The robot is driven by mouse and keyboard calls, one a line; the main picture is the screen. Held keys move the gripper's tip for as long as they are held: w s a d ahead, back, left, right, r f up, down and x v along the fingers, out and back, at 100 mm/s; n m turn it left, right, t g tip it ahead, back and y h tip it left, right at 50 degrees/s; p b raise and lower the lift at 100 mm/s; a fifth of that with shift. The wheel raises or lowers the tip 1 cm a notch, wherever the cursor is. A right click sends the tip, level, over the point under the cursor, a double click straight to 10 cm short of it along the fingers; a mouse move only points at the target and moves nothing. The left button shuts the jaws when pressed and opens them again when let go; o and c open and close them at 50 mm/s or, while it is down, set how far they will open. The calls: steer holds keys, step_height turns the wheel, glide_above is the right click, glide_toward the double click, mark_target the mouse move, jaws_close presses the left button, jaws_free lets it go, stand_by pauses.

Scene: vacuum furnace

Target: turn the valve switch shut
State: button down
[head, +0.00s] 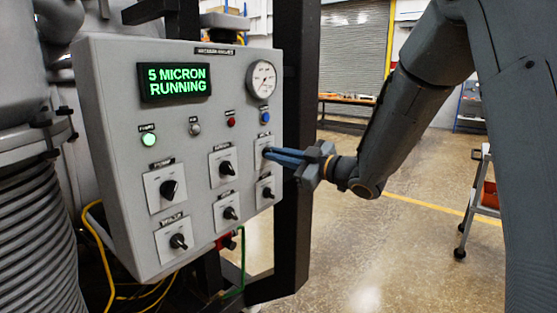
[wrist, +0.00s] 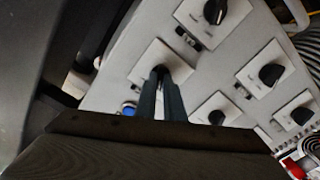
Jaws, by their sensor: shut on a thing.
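The grey control panel (head: 105,150) is at the left of the head view, with several black rotary switches on white plates. My gripper (head: 268,153) reaches in from the right and is shut on the upper right switch (head: 264,143). In the wrist view the two narrow fingers (wrist: 161,78) close around that switch's black knob, over its white plate (wrist: 143,68). The fingers hide most of the knob, so its exact angle is hard to tell. The switch labels are too small to read, so I cannot confirm which one is the valve switch.
A neighbouring switch (head: 266,192) sits just below my gripper, and another (head: 226,168) is to its left. The display (head: 175,82) reads "5 MICRON RUNNING". A round gauge (head: 262,79) and a blue button (head: 265,118) are above.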

stand_by(0.4)
steer(key=c, duration=1.9)
jaws_free()
steer(key=shift+o, duration=0.2)
steer(key=shift+s+d, duration=0.1)
steer(key=b+v, duration=0.1)
steer(key=v, duration=0.6)
steer(key=shift+s+d+b, duration=0.25)
steer(key=shift+b, duration=0.1)
steer(key=shift+w+f, duration=0.1)
